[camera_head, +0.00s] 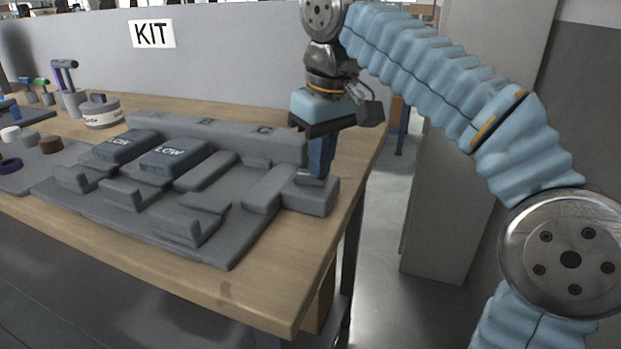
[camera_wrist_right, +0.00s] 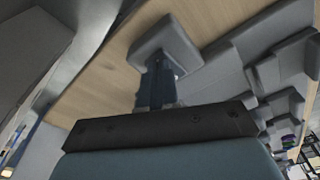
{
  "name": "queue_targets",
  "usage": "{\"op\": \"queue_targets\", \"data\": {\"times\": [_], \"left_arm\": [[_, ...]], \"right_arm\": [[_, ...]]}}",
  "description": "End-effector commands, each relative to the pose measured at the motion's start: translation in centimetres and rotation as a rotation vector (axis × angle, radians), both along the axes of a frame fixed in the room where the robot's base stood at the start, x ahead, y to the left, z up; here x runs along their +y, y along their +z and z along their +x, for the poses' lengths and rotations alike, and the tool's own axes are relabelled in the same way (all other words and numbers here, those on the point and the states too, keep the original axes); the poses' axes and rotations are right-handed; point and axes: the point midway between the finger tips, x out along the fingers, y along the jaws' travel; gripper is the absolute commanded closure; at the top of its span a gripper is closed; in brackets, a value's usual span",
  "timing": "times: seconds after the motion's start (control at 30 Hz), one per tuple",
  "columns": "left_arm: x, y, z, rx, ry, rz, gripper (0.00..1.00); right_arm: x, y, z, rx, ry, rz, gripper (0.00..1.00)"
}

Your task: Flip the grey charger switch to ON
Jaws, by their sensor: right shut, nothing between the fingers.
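The grey charger (camera_head: 215,132) lies on the wooden table, with lettered bays along its back wall. A grey switch box (camera_head: 318,201) sits at its right end, and a grey block there also shows in the right wrist view (camera_wrist_right: 150,47). My right gripper (camera_head: 313,178) points down with its fingers shut and empty, its tips at the top of the switch box. The fingers (camera_wrist_right: 158,72) also show in the wrist view, over the block. They hide most of the switch, so I cannot tell its position or whether they touch it. My left gripper is out of view.
Two dark blocks marked LOW, one at left (camera_head: 124,146) and one nearer the middle (camera_head: 174,154), sit in the charger's bays. A round white container (camera_head: 102,115) and tool holders stand at the left. The table's right edge is close to the switch box. A KIT sign (camera_head: 152,34) hangs behind.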

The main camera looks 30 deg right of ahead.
Motion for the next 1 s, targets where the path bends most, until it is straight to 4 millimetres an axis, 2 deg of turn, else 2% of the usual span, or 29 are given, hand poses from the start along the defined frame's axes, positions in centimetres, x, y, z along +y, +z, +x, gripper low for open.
{"op": "queue_targets", "data": {"times": [0.27, 0.6, 1.0], "left_arm": [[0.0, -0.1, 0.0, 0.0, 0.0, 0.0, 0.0], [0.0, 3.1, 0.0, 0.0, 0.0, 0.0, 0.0], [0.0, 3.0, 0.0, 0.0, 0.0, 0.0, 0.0]], "right_arm": [[0.0, -0.2, 0.0, 0.0, 0.0, 0.0, 1.0], [0.0, 2.7, 0.0, 0.0, 0.0, 0.0, 1.0], [0.0, 5.8, 0.1, -0.001, 0.0, 0.0, 1.0]]}}
